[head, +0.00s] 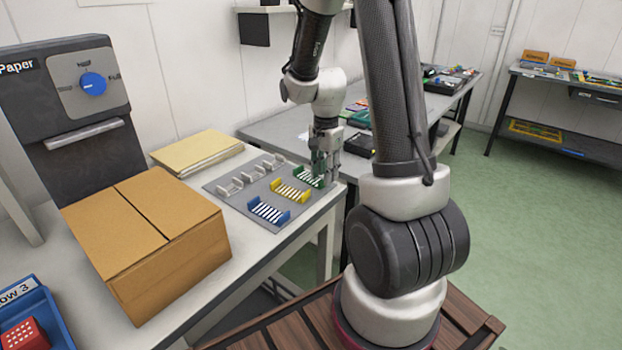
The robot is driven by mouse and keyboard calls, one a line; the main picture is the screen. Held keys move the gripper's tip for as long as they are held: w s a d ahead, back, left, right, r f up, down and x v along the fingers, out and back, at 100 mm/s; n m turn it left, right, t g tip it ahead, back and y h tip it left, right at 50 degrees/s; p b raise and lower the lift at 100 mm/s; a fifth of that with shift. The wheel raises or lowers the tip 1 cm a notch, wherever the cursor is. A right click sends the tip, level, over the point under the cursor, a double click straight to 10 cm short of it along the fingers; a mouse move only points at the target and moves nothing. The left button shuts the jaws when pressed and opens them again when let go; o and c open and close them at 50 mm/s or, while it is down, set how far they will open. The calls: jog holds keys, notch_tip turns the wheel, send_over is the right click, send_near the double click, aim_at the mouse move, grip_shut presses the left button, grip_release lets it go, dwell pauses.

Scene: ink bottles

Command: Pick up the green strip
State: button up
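The green strip (301,173), with pale bars between raised green ends, sits at the far right of a grey tray (233,201) on the table. My gripper (321,178) points down at the strip's right end, with its fingers hiding part of that end. I cannot tell whether the fingers touch the strip or how far apart they are. A yellow strip (290,191) and a blue strip (269,211) sit on the same tray, nearer the front.
Several pale empty holders (230,187) line the tray's left side. A cardboard box (148,237) stands in front of the tray to the left, with a paper stack (197,152) behind it. A dark machine with a blue knob (93,84) stands at far left.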

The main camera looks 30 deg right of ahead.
notch_tip(320, 180, down, 2)
jog(key=shift+f, duration=0.1)
grip_shut()
